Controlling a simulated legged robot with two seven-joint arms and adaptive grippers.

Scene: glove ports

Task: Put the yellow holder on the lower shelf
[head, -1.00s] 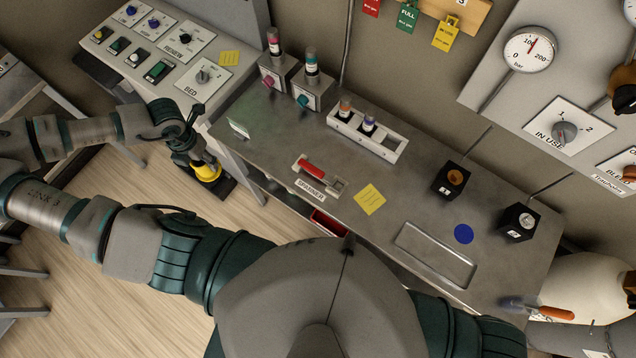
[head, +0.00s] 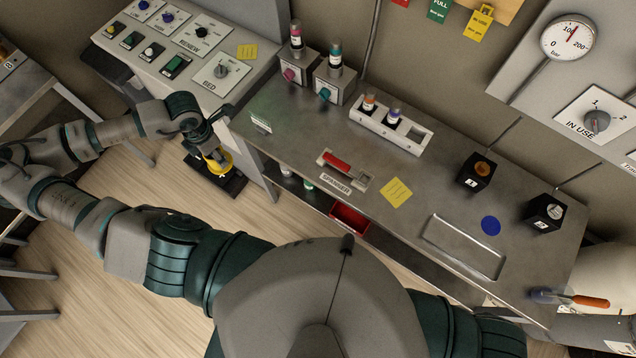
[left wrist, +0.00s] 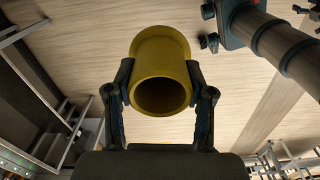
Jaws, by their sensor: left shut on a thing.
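The yellow holder is a hollow yellow cylinder, and its open end faces the camera in the left wrist view (left wrist: 160,62). In the head view the yellow holder (head: 222,161) is partly hidden by my left gripper (head: 215,152). My left gripper is shut on it, with one finger on each side in the left wrist view (left wrist: 160,85). It is held left of the workbench, beside the bench's left end. The lower shelf (head: 395,257) runs under the benchtop and shows only in part. My right gripper is not in view.
A red tray (head: 348,219) and small bottles stand under the benchtop's front edge. The benchtop (head: 300,130) carries a bottle rack (head: 410,135), a spanner and black blocks. A control console (head: 180,50) adjoins on the left. Wooden floor (head: 130,190) is clear below the arm.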

